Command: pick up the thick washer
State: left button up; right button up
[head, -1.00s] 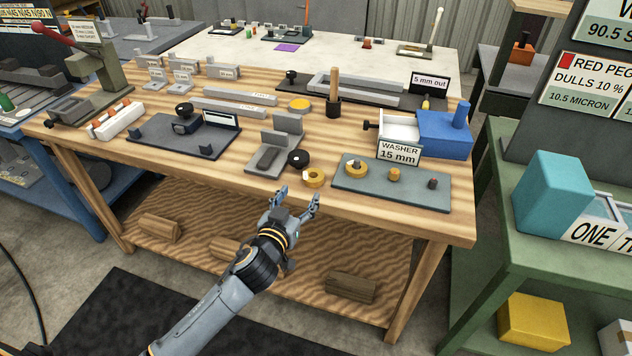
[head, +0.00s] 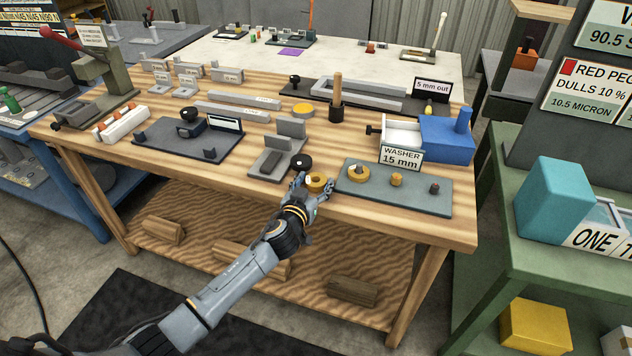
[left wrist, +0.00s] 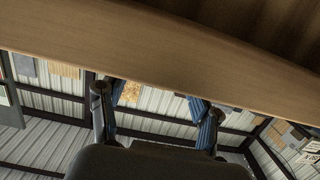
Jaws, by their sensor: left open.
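A thick yellow washer (head: 317,181) lies near the front edge of the wooden table in the head view. A second yellow ring (head: 358,174) sits around a post on the grey plate to its right. My left gripper (head: 313,189) is open at the table's front edge, its fingertips overlapping the near washer in the picture; I cannot tell whether they touch it. In the left wrist view, the open fingers (left wrist: 157,97) show empty below the table edge (left wrist: 150,50), and no washer shows there. My right gripper is not in view.
The grey plate (head: 430,203) with small pegs and the "WASHER 15 mm" sign (head: 401,157) stand to the right. A black knob (head: 301,162) and a grey fixture (head: 262,168) are close behind and left of the near washer. A blue block (head: 445,140) stands farther right.

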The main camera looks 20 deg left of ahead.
pick_arm(q)
jog(key=shift+c, duration=0.2)
jog(key=c, duration=0.8)
jog(key=shift+r, duration=0.1)
jog(key=shift+c, duration=0.3)
jog(key=shift+r, duration=0.2)
notch_tip(320, 180, up, 3)
jog(key=shift+s+r, duration=0.1)
jog(key=s+a+r, duration=0.2)
jog(key=s+r, duration=0.7)
jog(key=s, duration=0.3)
jog(key=s+d, duration=0.3)
jog(key=s, duration=0.7)
jog(key=w+a, duration=0.3)
jog(key=w, duration=0.5)
jog(key=shift+w+a+r, duration=0.15)
jog(key=shift+w+a, duration=0.05)
jog(key=shift+a, duration=0.1)
